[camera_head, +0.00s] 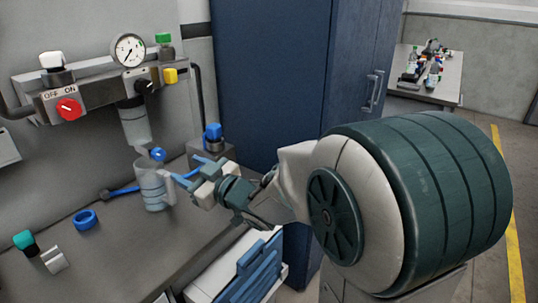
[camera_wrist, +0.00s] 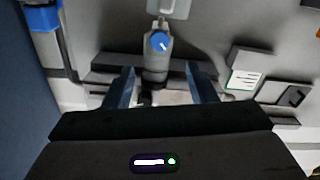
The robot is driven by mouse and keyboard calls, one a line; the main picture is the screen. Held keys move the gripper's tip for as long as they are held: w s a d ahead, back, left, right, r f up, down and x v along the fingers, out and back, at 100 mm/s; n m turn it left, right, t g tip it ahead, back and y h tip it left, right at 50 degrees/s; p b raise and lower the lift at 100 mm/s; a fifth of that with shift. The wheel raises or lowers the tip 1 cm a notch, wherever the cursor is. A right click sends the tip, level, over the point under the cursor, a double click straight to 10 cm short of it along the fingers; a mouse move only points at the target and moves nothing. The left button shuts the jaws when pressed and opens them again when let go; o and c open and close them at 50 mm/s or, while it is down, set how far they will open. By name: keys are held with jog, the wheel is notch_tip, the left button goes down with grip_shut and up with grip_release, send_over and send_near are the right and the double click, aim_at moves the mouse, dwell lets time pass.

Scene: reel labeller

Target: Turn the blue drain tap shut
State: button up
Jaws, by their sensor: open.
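The blue drain tap (camera_head: 158,154) is a small round knob with a white mark, below the clear filter bowl (camera_head: 135,125) on the wall unit. In the wrist view the tap (camera_wrist: 160,41) lies ahead of my fingers, near the middle. My gripper (camera_head: 184,168) is open, just right of the tap and a little lower in the head view. In the wrist view its two blue fingers (camera_wrist: 162,86) stand apart, with the tap beyond their tips. I see no contact with the tap. A clear cup (camera_head: 152,190) stands on the bench under the tap, partly behind a finger.
Above are a red OFF/ON knob (camera_head: 68,109), a gauge (camera_head: 128,50) and a yellow fitting (camera_head: 170,76). A blue-handled tool (camera_head: 123,191), blue ring (camera_head: 85,219) and blue-topped item (camera_head: 212,133) are nearby. A blue cabinet (camera_head: 265,85) stands behind my arm.

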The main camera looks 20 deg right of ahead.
jog(key=s+d+r+m+g+h+p, duration=0.2)
jog(key=s+d+r+m+h+p, duration=0.3)
jog(key=d+h+p, duration=0.45)
jog(key=s+d+r+m+g+h+p, duration=0.1)
jog(key=s+d+r+g+p, duration=0.1)
jog(key=s, duration=0.3)
jog(key=s+d+r+m+g+h+p, duration=0.1)
jog(key=s+r+m+g+p, duration=0.1)
jog(key=s+g+p, duration=0.1)
jog(key=shift+s+d+r+p, duration=0.25)
jog(key=shift+s+d+p, duration=0.1)
jog(key=shift+s+p, duration=0.6)
